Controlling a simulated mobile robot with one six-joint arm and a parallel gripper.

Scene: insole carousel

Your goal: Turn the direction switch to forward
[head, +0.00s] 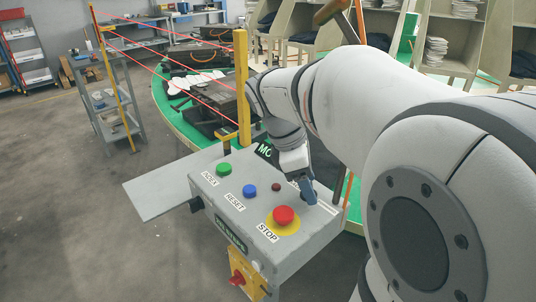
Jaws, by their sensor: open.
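A grey control box (222,209) stands in the middle of the head view. Its sloped top carries a green INDEX button (224,169), a blue RESET button (249,190), a small dark red lamp or button (276,187) and a red STOP button (284,215) on a yellow disc. My gripper (309,194) points down over the right part of this top, right of the dark red part and behind the STOP button. It is open, though its fingers look small and dark here. I cannot make out the direction switch; my gripper covers that part of the panel.
A grey shelf plate (160,186) juts out left. A yellow post (243,90) with red beams stands behind, beside the green-edged carousel (170,112).

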